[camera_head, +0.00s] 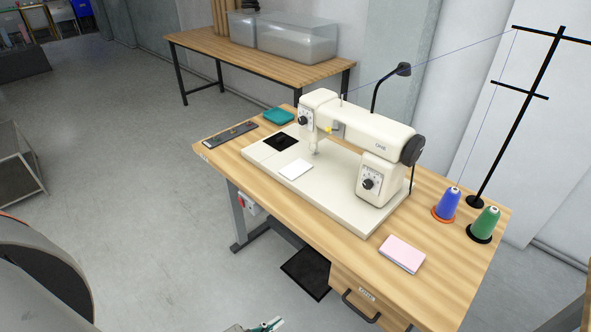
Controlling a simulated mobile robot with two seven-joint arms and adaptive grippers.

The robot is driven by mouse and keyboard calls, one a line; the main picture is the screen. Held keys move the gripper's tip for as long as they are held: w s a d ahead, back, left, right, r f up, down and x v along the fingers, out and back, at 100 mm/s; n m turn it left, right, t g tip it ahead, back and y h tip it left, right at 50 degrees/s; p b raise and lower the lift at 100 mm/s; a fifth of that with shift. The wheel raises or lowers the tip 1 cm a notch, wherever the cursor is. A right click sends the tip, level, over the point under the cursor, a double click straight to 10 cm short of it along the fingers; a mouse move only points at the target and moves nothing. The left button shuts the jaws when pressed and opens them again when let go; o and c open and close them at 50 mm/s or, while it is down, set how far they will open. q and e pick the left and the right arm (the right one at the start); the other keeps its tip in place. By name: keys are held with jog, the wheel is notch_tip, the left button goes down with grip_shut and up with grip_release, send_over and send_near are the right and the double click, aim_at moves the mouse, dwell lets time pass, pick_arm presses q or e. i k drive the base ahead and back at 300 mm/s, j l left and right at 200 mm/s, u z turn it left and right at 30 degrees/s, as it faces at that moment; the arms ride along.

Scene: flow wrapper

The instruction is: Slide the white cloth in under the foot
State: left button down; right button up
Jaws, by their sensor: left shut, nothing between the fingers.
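The white cloth (295,169) is a small flat square lying on the pale bed of the sewing machine (343,133). It lies on the near side of the needle and foot (314,148), apart from them in this view. A black square (281,142) lies on the bed to the left of the foot. My left gripper (272,325) shows only at the bottom edge, shut and empty, well below the table and far from the cloth. My right gripper is not in view.
A pink stack (402,254) lies on the wooden table (300,219) at the near right. Blue (446,204) and green (484,223) thread cones stand by a black thread stand (518,115). A teal tray (279,116) and dark strip (230,134) lie at the left.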

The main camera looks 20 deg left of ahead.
aim_at(293, 171)
jog(key=z, duration=1.05)
jog(key=j+z, duration=0.15)
jog(key=j, duration=0.15)
jog(key=k+j+z, duration=0.3)
jog(key=j+z, duration=0.3)
jog(key=k+j+z, duration=0.15)
jog(key=z, duration=0.3)
jog(key=k+j+z, duration=0.2)
jog(key=j+z, duration=0.2)
jog(key=k+j+z, duration=0.15)
jog(key=z, duration=0.3)
jog(key=k+z, duration=0.4)
jog(key=k+j, duration=0.1)
jog(key=k, duration=0.3)
jog(key=k+j, duration=0.15)
jog(key=k, duration=0.25)
jog(key=k+u, duration=0.35)
jog(key=k+j+u, duration=0.1)
jog(key=u, duration=0.25)
jog(key=k+j+u, duration=0.3)
jog(key=i+l, duration=0.05)
jog(key=i, duration=0.05)
